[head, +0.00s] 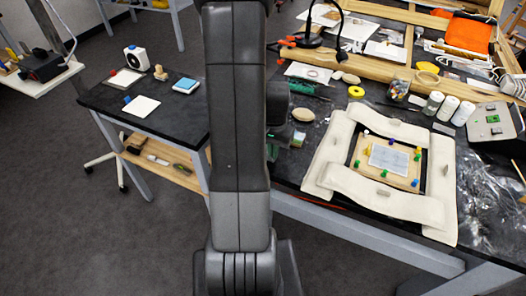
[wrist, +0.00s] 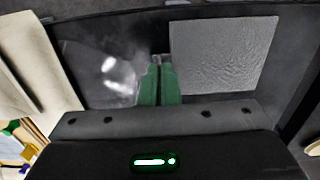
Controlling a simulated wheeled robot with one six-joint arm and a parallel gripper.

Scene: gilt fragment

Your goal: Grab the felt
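A grey, finely textured square sheet (wrist: 222,55), which looks like the felt, lies flat on a dark surface at the upper right of the wrist view. My gripper (wrist: 160,72) shows there with two green fingers side by side, almost touching, with nothing visible between them. The fingertips are just left of the sheet's left edge in the picture; I cannot tell their height above the surface. In the head view my arm covers the middle, and I cannot make out the sheet or the fingertips.
Cream padded strips (head: 391,197) surround a pinned panel (head: 390,160) on the right-hand bench; a strip also shows in the wrist view (wrist: 38,62). Jars (head: 448,108), tools and a lamp (head: 310,38) crowd the bench's back. A smaller table (head: 185,120) stands left.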

